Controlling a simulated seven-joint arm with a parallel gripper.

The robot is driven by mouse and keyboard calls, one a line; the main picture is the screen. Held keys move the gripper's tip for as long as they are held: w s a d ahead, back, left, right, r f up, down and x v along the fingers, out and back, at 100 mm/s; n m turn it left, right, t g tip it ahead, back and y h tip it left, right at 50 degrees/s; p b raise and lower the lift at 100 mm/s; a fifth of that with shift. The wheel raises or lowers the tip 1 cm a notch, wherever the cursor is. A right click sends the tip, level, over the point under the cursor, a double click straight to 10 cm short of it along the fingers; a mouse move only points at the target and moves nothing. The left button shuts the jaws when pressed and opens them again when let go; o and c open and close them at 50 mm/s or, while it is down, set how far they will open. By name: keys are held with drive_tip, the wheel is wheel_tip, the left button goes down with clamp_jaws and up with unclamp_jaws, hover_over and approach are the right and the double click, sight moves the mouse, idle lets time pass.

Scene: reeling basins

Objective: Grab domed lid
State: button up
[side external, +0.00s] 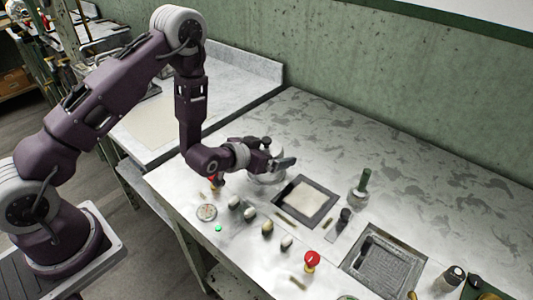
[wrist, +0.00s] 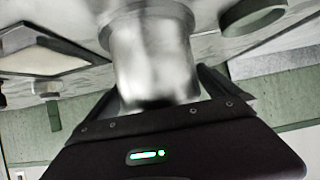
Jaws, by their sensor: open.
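A shiny metal piece (wrist: 150,55), which I take to be the domed lid's upper part, fills the middle of the wrist view. It flares wider toward the picture's top. In the side view a pale round metal thing (side external: 266,179) sits on the table below my gripper (side external: 283,163), partly hidden by it. My gripper's dark fingers also show in the wrist view (wrist: 150,98), one on each side of the metal piece. The gripper is open; contact with the metal cannot be told. The dome's full shape is hidden.
A dark-framed square tray (side external: 326,217) lies right of the gripper. The table's back is clear.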

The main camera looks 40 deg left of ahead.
drive_tip(key=shift+w+f, duration=0.25)
drive_tip(key=shift+w, duration=0.2)
drive_tip(key=c, duration=1.4)
drive_tip(key=shift+o, duration=0.2)
drive_tip(key=shift+r, duration=0.15)
